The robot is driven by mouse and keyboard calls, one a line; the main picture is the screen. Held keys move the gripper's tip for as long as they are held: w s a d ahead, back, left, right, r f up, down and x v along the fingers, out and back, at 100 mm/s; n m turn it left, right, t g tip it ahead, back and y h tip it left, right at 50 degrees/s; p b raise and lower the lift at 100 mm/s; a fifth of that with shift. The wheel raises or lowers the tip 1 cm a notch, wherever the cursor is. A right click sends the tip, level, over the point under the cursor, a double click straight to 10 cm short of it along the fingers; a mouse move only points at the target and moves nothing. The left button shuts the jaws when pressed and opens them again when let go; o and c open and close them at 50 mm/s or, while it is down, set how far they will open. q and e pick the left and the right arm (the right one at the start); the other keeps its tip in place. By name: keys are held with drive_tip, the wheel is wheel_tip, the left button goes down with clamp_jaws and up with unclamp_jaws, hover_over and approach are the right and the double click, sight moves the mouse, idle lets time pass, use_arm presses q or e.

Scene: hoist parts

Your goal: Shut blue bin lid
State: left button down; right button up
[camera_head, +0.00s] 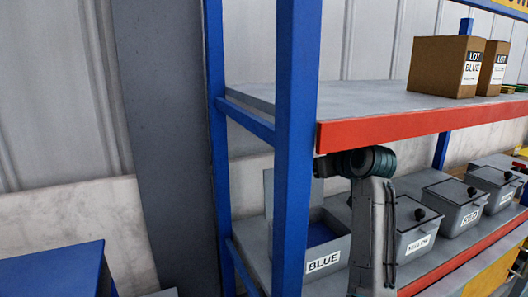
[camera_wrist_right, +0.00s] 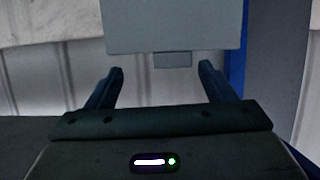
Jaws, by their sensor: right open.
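The grey bin labelled BLUE (camera_head: 323,262) stands on the lower shelf, with a blue inside showing. Its grey lid (camera_head: 268,192) stands up at the bin's left, partly hidden by the blue post. My right arm reaches in front of the shelf, just right of the bin, and its gripper is hard to make out there. In the right wrist view my right gripper (camera_wrist_right: 161,70) is open and empty. A flat grey panel (camera_wrist_right: 175,25) with a small tab, apparently the lid, lies ahead of the fingers. I cannot tell whether they touch it. My left gripper is out of view.
A blue post (camera_head: 296,140) stands before the bin's left side. The upper shelf's red edge (camera_head: 420,128) runs above the bins. Grey bins labelled YELLOW (camera_head: 418,243) and RED (camera_head: 468,214) stand farther right, lids shut. Cardboard boxes (camera_head: 440,68) sit on the upper shelf.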

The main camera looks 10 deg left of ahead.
drive_tip(key=w+a+p, duration=0.1)
drive_tip(key=w+a, duration=0.1)
drive_tip(key=w+a+p, duration=0.1)
drive_tip(key=w+a, duration=0.1)
drive_tip(key=w+a+f, duration=0.1)
drive_tip(key=a, duration=0.1)
drive_tip(key=shift+w+p, duration=0.4)
drive_tip(key=shift+s+d+r+y, duration=0.15)
drive_tip(key=shift+s+y, duration=0.05)
drive_tip(key=shift+y, duration=0.1)
drive_tip(key=shift+w, duration=0.1)
drive_tip(key=c, duration=1.4)
